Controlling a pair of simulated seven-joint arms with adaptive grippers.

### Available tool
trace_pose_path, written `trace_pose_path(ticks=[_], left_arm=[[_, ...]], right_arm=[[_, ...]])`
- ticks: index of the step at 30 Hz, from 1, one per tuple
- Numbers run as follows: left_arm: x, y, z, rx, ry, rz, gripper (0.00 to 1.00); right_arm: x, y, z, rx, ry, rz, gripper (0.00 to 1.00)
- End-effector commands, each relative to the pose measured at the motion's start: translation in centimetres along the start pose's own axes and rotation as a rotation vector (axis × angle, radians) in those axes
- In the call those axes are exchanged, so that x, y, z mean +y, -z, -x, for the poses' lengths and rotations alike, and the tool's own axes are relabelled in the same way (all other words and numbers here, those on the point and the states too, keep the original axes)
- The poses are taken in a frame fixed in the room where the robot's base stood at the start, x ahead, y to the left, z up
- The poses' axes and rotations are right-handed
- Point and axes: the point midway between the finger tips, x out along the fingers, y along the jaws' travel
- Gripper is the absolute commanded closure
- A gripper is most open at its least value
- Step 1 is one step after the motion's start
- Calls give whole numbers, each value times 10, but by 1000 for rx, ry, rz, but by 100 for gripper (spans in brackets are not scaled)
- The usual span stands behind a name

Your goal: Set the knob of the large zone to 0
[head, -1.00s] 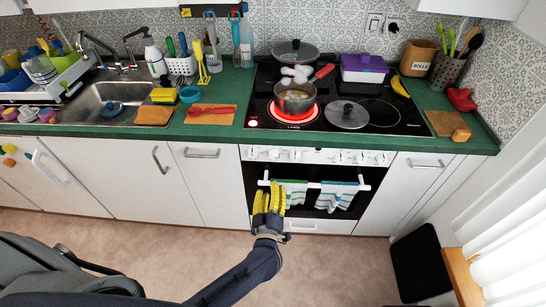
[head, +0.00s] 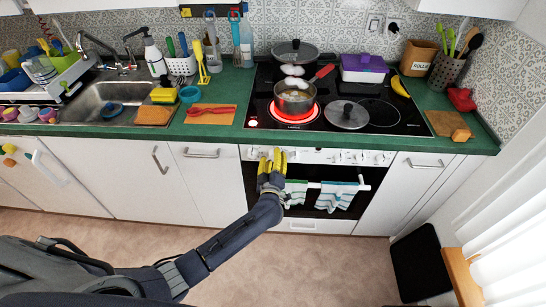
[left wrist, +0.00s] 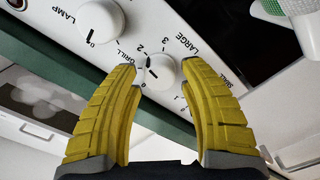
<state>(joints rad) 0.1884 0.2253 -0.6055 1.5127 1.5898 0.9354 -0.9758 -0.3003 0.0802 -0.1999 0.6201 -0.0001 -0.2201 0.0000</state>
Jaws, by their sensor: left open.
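My left gripper (head: 271,154) is open in front of the oven's control panel, left of its middle. In the left wrist view its yellow fingers (left wrist: 165,75) point at a round white knob (left wrist: 162,72) with the word LARGE printed beside it. The knob sits between and just beyond the fingertips, and neither finger clearly touches it. A dark pointer mark shows on the knob's left side; I cannot tell exactly which number it meets. In the head view the gripper covers this knob. The large front-left zone (head: 274,115) glows red under a pot (head: 294,99). My right gripper is not in view.
Another white knob (left wrist: 100,20) sits close by on the panel. Further knobs (head: 348,157) line the panel to the right. Striped towels (head: 338,195) hang from the oven handle below. A lid (head: 347,115) lies on the hob.

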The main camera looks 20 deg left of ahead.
Motion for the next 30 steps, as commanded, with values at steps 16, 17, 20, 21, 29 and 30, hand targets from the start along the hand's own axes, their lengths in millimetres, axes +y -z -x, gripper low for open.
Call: trace_pose_path(ticks=[16,17,20,21,29,30], left_arm=[[0,0,-7,1,0,1,62],[0,0,-7,1,0,1,65],[0,0,-7,1,0,1,77],[0,0,-7,1,-1,1,81],[0,1,-7,1,-1,1,100],[0,1,-7,1,-1,1,100]], right_arm=[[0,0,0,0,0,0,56],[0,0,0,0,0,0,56],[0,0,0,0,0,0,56],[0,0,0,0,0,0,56],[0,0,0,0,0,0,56],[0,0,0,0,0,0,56]])
